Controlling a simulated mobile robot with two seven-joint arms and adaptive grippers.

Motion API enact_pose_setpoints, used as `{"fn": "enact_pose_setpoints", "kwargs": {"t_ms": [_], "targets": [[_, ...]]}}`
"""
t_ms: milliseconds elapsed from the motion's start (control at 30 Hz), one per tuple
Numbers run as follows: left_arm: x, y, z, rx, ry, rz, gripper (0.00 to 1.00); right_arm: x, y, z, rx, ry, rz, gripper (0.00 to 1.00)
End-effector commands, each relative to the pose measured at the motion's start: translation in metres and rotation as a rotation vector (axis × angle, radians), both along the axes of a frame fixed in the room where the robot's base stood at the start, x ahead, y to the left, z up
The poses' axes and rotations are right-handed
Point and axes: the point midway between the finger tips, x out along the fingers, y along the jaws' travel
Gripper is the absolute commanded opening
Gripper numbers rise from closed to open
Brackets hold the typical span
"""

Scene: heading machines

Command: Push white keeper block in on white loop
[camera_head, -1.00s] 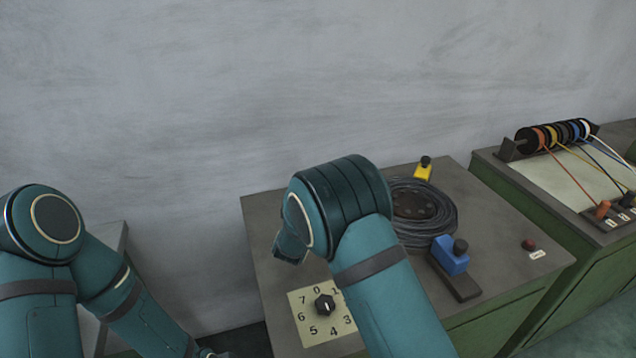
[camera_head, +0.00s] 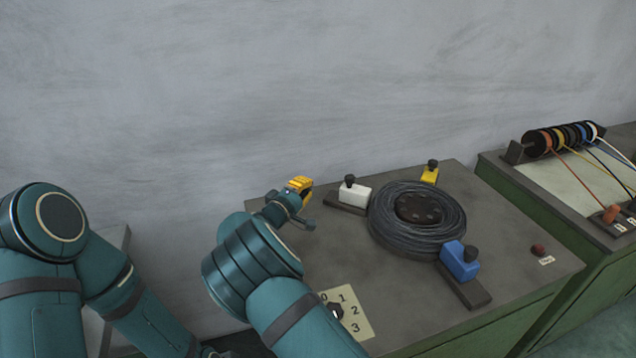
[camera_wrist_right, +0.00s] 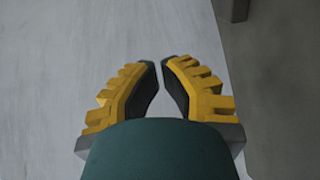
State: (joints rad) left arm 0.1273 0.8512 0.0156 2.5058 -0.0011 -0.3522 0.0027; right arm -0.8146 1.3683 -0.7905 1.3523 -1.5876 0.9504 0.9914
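The white keeper block (camera_head: 356,195) has a dark knob and sits on a dark rail, left of a dark wire coil (camera_head: 385,230) on the grey machine top. Its right end is close to the coil; I cannot tell if they touch. No separate white loop can be made out. My right gripper (camera_head: 302,184), with yellow fingers, is to the left of the white block and apart from it. In the right wrist view its fingertips (camera_wrist_right: 158,62) are nearly together with nothing between them. My left arm is at the left; its gripper is out of view.
A yellow block (camera_head: 430,175) stands behind the coil and a blue block (camera_head: 459,262) in front. A numbered dial plate (camera_head: 354,318) is near my right arm. A spool rack (camera_head: 565,138) stands on the neighbouring machine.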

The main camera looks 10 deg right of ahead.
Motion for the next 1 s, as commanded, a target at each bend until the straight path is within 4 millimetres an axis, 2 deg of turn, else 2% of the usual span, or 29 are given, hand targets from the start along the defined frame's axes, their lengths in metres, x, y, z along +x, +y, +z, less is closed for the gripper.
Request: {"fn": "enact_pose_setpoints", "kwargs": {"t_ms": [300, 567, 1000], "targets": [[0.001, 0.0, -0.006, 0.0, -0.003, 0.0, 0.74, 0.043, -0.036, -0.002, -0.001, -0.001, -0.001, 0.0], [0.002, 0.0, -0.009, 0.001, -0.005, 0.001, 0.74, 0.069, -0.058, -0.002, -0.001, -0.001, -0.001, 0.0], [0.002, 0.0, -0.012, 0.001, -0.006, 0.001, 0.74, 0.053, -0.09, -0.003, -0.002, 0.0, 0.0, 0.0]]}}
